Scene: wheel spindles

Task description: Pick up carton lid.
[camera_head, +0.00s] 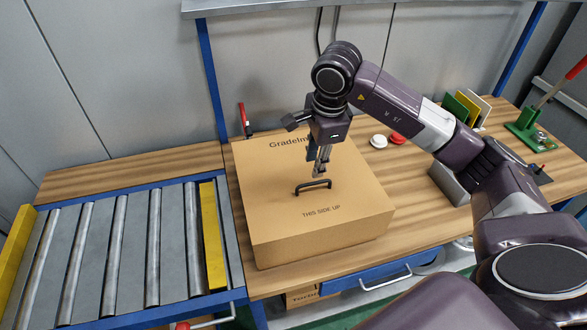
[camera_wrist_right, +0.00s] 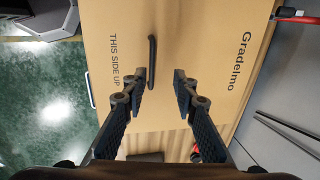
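The carton lid (camera_head: 275,215) is the brown top of a box on the wooden table, printed "THIS SIDE UP", with a black handle (camera_head: 313,185) at its middle. My right gripper (camera_head: 319,172) is above the lid, close to the handle. In the right wrist view, my right gripper (camera_wrist_right: 163,80) is open, with its two fingers apart and nothing between them. The handle (camera_wrist_right: 152,62) shows just beyond the fingertips, nearer the left finger. I cannot tell from the views whether a finger touches the handle. My left gripper is not in view.
A roller conveyor (camera_head: 135,245) with yellow bars stands left of the carton. A white disc (camera_head: 378,141) and a red disc (camera_head: 397,138) lie right of it. Colored panels (camera_head: 467,107) and a green device (camera_head: 527,125) stand at the back right. A drawer handle (camera_head: 386,280) is below the table edge.

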